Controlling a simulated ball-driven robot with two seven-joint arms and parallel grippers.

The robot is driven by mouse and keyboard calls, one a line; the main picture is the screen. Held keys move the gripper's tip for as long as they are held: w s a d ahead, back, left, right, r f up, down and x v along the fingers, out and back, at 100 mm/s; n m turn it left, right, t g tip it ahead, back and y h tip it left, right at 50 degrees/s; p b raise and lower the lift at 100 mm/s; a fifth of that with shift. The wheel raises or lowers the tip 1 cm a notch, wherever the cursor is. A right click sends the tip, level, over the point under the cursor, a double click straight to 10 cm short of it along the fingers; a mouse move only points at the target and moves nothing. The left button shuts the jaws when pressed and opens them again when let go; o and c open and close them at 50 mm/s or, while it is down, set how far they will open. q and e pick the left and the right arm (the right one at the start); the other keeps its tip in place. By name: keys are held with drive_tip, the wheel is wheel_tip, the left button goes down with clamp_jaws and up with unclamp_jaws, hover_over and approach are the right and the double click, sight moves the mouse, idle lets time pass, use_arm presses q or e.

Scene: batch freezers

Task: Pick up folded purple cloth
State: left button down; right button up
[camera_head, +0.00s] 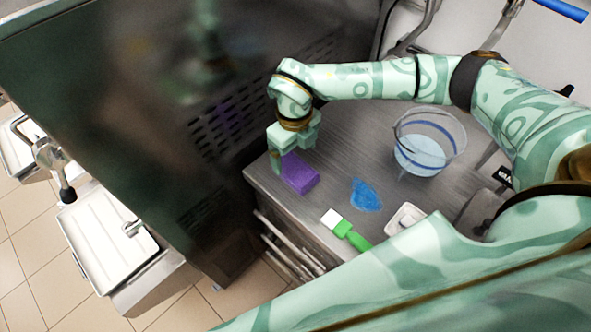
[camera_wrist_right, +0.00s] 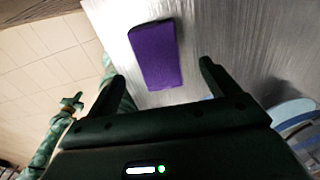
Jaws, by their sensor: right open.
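The folded purple cloth (camera_head: 300,174) lies flat as a thick rectangular block on the metal counter, near its left end. In the right wrist view the cloth (camera_wrist_right: 155,55) sits ahead of my gripper, roughly between the lines of the two fingers. My right gripper (camera_head: 286,158) is open and empty just above and beside the cloth, fingers pointing down. In the wrist view its fingers (camera_wrist_right: 162,74) stand wide apart with the cloth clear of them. The gripper hides the cloth's upper left part in the head view.
On the counter (camera_head: 330,195) are a clear bucket (camera_head: 429,142) of bluish liquid, a crumpled blue cloth (camera_head: 366,195), a green-handled brush (camera_head: 346,230) and a small white container (camera_head: 404,218). A large dark machine panel (camera_head: 150,110) stands close on the left.

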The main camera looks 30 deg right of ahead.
sight(296, 169)
drive_tip(key=f, duration=0.5)
drive_tip(key=shift+s+f, duration=0.4)
drive_tip(key=c, duration=1.1)
